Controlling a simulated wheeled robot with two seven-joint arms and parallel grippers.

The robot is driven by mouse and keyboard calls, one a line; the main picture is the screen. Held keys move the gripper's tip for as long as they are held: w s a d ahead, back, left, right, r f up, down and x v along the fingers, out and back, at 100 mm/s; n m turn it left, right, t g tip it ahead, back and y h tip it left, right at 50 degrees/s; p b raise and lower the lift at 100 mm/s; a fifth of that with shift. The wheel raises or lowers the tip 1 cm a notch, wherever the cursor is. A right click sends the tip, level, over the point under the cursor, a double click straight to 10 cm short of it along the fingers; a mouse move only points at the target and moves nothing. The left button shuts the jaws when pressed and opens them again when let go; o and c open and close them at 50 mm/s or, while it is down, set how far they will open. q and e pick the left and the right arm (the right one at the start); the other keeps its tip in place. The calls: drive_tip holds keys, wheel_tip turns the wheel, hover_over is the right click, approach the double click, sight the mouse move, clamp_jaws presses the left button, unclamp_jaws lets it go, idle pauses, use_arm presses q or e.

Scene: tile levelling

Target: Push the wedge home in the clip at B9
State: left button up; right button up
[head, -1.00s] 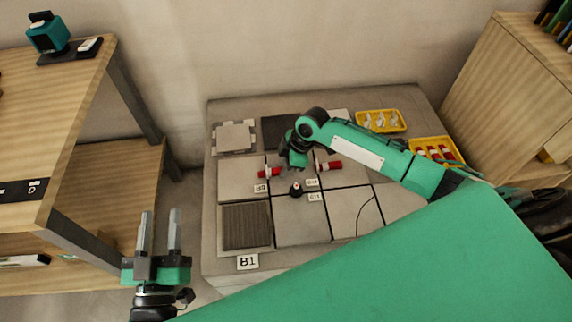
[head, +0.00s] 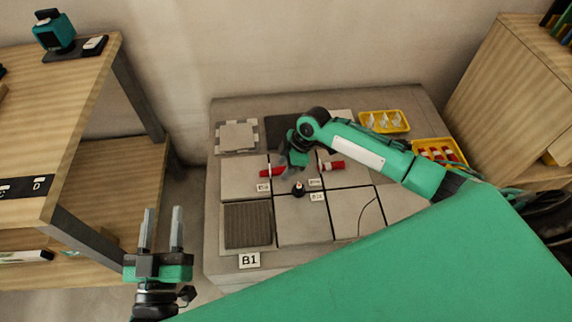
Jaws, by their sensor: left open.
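A red wedge (head: 271,171) lies at the joint between tiles, just above a small label (head: 263,187) that seems to read B9. The clip around it is too small to make out. My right gripper (head: 294,163) points down just right of this wedge, close to it. Its fingertips are too small and hidden to tell whether they touch it or are open. My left gripper (head: 162,230) is open and empty, left of the tiled platform (head: 219,265).
A dark round-based item (head: 298,189) stands between the labels. Yellow trays with white clips (head: 384,121) and red wedges (head: 438,151) sit at the right. A wooden shelf (head: 75,110) stands left; a cabinet (head: 510,100) stands right.

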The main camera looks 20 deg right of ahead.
drive_tip(key=shift+d, duration=0.1)
drive_tip(key=p+v, duration=0.3)
drive_tip(key=v, duration=1)
drive_tip(key=shift+r, duration=0.3)
drive_tip(key=shift+s, duration=0.1)
